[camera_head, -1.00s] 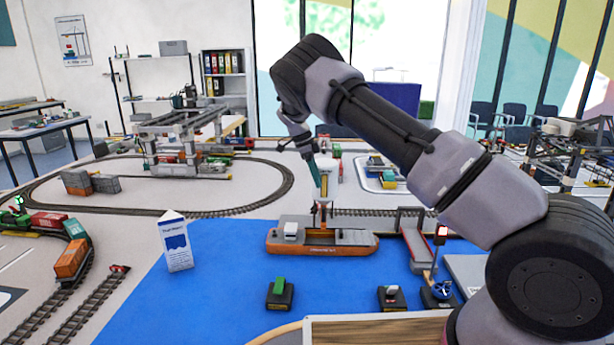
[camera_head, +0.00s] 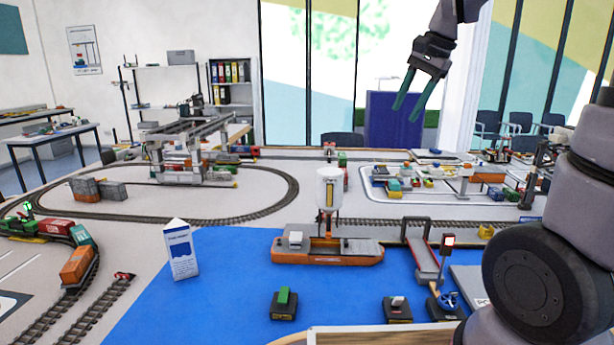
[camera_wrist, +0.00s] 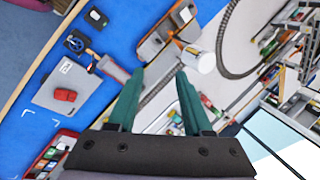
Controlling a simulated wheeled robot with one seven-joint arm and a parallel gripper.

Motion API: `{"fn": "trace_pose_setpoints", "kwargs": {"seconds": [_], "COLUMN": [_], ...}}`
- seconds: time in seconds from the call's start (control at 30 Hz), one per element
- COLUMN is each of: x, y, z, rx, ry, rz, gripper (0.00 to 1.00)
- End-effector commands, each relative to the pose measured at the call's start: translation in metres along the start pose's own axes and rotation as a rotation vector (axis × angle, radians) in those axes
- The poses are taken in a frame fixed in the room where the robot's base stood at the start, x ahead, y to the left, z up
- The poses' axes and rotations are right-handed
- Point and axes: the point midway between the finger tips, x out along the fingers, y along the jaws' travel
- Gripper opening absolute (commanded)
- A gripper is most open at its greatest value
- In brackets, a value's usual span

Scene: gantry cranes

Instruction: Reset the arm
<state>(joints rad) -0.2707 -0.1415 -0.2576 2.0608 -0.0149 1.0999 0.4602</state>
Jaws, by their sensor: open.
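My gripper (camera_head: 412,92) is raised high at the upper right in the head view, well above the table and in front of the back windows. Its two green fingers are apart and point down. In the wrist view my gripper (camera_wrist: 158,92) also shows spread fingers with nothing held between them. The wrist view shows the ship (camera_wrist: 152,45) and the tank (camera_wrist: 200,60) beyond the fingertips.
A milk-carton-like sign (camera_head: 181,250) stands on the blue mat (camera_head: 220,300). Small black blocks (camera_head: 284,305) sit near the front. A gantry crane (camera_head: 190,150) stands at the back left over the track loop. The air around my gripper looks clear.

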Motion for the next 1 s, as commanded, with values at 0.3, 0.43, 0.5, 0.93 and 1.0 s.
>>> {"fn": "trace_pose_setpoints", "kwargs": {"seconds": [0.3, 0.43, 0.5, 0.93, 1.0], "x": [-0.054, -0.058, -0.058, -0.056, -0.056], "y": [0.084, 0.110, 0.119, 0.130, 0.130], "z": [0.065, 0.084, 0.090, 0.098, 0.098], "rx": [-0.362, -0.479, -0.523, -0.576, -0.576], "ry": [0.169, 0.246, 0.277, 0.312, 0.312], "rz": [-0.123, -0.129, -0.127, -0.121, -0.121], "gripper": [0.50, 0.50, 0.50, 0.50, 0.50]}}
